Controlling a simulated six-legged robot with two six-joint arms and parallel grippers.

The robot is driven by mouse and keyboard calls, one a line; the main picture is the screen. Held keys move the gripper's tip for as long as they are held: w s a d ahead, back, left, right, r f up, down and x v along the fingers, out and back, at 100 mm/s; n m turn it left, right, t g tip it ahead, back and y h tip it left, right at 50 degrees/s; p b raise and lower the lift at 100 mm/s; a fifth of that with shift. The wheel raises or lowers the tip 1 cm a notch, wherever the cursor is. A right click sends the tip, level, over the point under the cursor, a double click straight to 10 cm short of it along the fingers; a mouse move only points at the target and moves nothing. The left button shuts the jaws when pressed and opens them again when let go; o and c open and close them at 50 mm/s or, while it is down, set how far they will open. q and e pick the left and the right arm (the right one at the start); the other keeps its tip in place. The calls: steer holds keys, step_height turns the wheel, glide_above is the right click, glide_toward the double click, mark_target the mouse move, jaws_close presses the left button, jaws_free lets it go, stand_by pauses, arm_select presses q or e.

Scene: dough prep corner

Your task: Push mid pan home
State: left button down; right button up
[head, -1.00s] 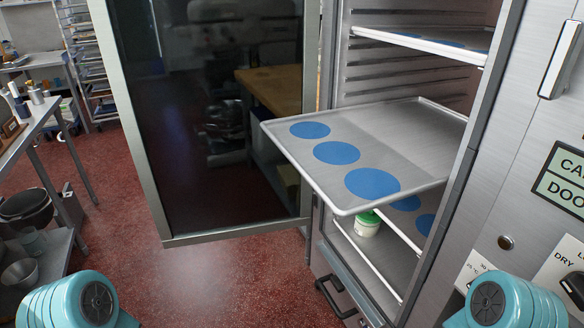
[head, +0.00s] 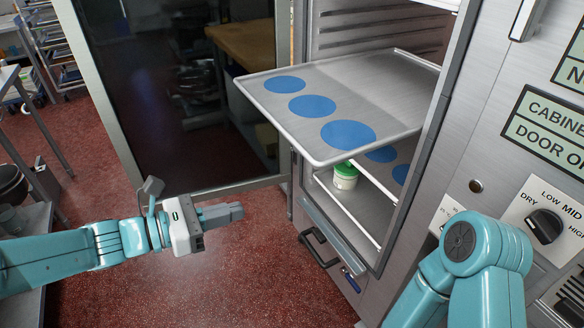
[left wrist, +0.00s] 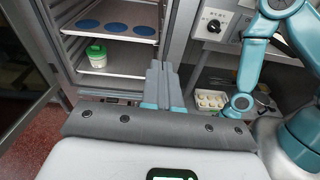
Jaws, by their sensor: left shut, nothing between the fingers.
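The mid pan (head: 385,85) is a grey metal sheet with a row of blue discs along its outer part. In the head view it sticks well out of the open cabinet, its back part still between the side walls. My left gripper (head: 238,211) is shut and empty, low over the floor, left of the cabinet and below the pan's outer edge, apart from it. Its shut fingers also show in the left wrist view (left wrist: 160,68), pointing toward the cabinet's lower front. My right arm shows at lower right, but its gripper does not.
The open glass door (head: 180,110) stands left of the pan. Below the mid pan, a lower pan (head: 381,154) with blue discs sits inside, over a green-lidded jar (head: 345,176). A control panel with a black dial (head: 545,224) is at right. Red floor is free in front.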

arm_select(q)
steer(key=t+h, duration=0.1)
glide_toward(307, 161)
steer(key=shift+n, duration=0.3)
steer(key=p+x, duration=0.2)
steer(key=x, duration=0.3)
steer(key=shift+w+d, duration=0.2)
steer(key=shift+d, duration=0.15)
steer(key=shift+w+d, duration=0.2)
steer(key=shift+d, duration=0.25)
steer(key=shift+f, duration=0.1)
